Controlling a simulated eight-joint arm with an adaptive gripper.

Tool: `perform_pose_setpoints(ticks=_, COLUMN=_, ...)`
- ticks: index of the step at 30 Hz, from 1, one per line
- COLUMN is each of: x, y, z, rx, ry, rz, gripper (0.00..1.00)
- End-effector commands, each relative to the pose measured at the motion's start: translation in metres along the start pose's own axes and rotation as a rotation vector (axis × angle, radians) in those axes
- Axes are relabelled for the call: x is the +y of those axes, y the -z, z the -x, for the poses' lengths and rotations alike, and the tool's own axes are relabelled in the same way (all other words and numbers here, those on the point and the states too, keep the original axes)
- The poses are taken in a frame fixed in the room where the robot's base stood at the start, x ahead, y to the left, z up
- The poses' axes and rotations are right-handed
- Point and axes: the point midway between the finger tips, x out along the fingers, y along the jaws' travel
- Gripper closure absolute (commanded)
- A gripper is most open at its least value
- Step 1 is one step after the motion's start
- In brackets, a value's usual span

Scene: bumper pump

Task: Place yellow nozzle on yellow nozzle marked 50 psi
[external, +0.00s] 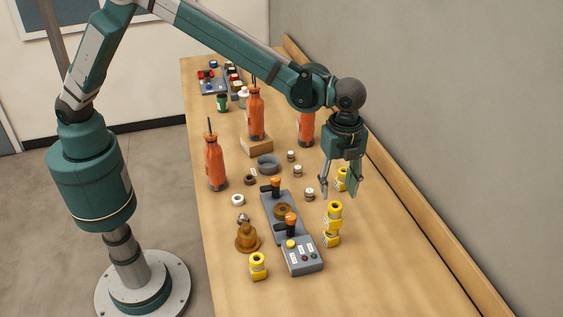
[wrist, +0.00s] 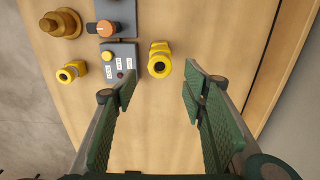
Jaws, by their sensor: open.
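My gripper (external: 339,190) is open and empty, pointing down above the right side of the table. In the wrist view its two fingers (wrist: 159,92) stand wide apart with bare table between them. A tall yellow nozzle piece (external: 333,224), perhaps two stacked, stands upright right of the grey control box; in the wrist view it shows just beyond the fingertips (wrist: 160,60). Another yellow nozzle (external: 258,266) stands left of the box, also in the wrist view (wrist: 70,71). A third yellow nozzle (external: 342,179) is partly hidden behind my gripper. No 50 psi marking is readable.
The grey control box (external: 302,256) has a yellow button, labels and an orange-topped valve. A brass fitting (external: 247,238) stands to its left. Orange bottles (external: 215,162) and small rings stand farther back. A wooden ledge and wall bound the right side. The front right table is clear.

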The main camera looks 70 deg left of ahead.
Motion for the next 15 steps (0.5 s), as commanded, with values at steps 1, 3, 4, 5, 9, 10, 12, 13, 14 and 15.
perform_pose_setpoints(ticks=1, x=0.000, y=0.000, z=0.000, rx=0.000, ry=0.000, rz=0.000, gripper=0.58)
perform_pose_setpoints(ticks=3, x=0.000, y=0.000, z=0.000, rx=0.000, ry=0.000, rz=0.000, gripper=0.58)
perform_pose_setpoints(ticks=4, x=0.000, y=0.000, z=0.000, rx=0.000, ry=0.000, rz=0.000, gripper=0.58)
perform_pose_setpoints(ticks=5, x=0.000, y=0.000, z=0.000, rx=0.000, ry=0.000, rz=0.000, gripper=0.58)
perform_pose_setpoints(ticks=9, x=0.000, y=-0.002, z=0.002, rx=0.001, ry=0.001, rz=0.003, gripper=0.58)
perform_pose_setpoints(ticks=10, x=0.000, y=-0.003, z=0.002, rx=0.001, ry=0.002, rz=0.006, gripper=0.58)
perform_pose_setpoints(ticks=12, x=0.000, y=-0.007, z=0.006, rx=0.003, ry=0.005, rz=0.014, gripper=0.58)
perform_pose_setpoints(ticks=13, x=0.000, y=-0.009, z=0.008, rx=0.004, ry=0.006, rz=0.019, gripper=0.58)
perform_pose_setpoints(ticks=14, x=0.000, y=-0.013, z=0.011, rx=0.006, ry=0.008, rz=0.025, gripper=0.58)
perform_pose_setpoints(ticks=15, x=0.001, y=-0.018, z=0.015, rx=0.008, ry=0.011, rz=0.035, gripper=0.58)
